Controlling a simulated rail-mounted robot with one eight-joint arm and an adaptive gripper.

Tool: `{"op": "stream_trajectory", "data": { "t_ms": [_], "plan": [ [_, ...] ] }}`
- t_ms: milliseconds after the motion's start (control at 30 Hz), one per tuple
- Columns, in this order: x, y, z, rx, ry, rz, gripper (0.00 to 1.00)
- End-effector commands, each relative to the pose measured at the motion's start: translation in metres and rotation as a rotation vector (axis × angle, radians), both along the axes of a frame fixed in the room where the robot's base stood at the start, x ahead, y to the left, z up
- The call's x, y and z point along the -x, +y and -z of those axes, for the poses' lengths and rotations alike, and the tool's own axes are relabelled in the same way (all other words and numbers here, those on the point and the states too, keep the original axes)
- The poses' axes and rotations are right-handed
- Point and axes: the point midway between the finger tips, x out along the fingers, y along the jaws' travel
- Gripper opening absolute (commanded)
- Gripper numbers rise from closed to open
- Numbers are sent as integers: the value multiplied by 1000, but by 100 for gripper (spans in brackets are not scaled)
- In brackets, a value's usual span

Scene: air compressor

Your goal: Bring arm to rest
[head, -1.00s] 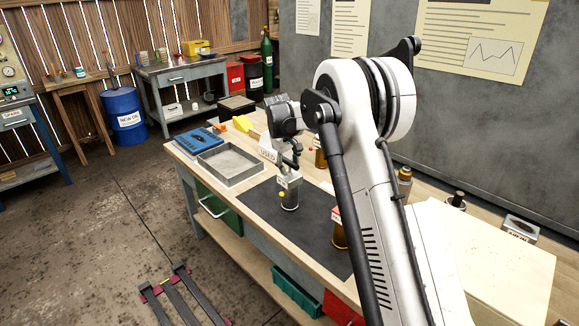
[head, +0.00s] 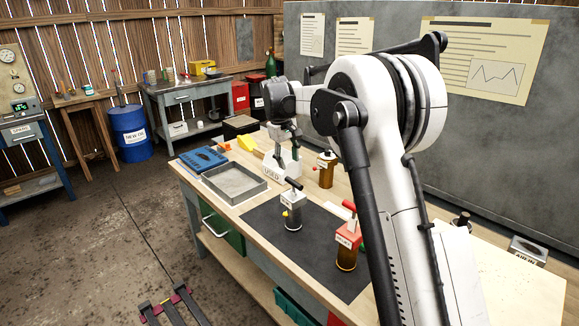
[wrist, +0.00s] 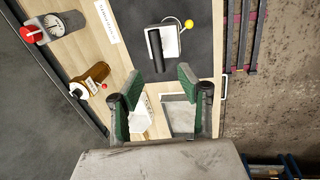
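A silver canister (head: 292,212) with a black T-handle and a yellow knob stands upright on the dark mat (head: 265,230), apart from the gripper. It also shows in the wrist view (wrist: 170,40). My white arm covers part of the bench's right side.
An amber bottle with a red handle (head: 346,257) stands on the mat, and another amber bottle (head: 326,172) stands behind. A grey tray (head: 236,198) and blue case (head: 203,160) lie left. A grey wall panel (head: 450,160) stands behind the bench.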

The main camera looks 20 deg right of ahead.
Motion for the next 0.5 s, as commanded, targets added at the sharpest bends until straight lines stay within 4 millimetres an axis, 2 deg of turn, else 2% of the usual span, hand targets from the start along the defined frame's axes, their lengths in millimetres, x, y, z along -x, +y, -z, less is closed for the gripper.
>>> {"op": "stream_trajectory", "data": {
  "t_ms": [333,500],
  "plan": [
    [1,0,-2,0,-1,0,36],
    [16,1,-18,-9,-23,11,36]
  ]
}}
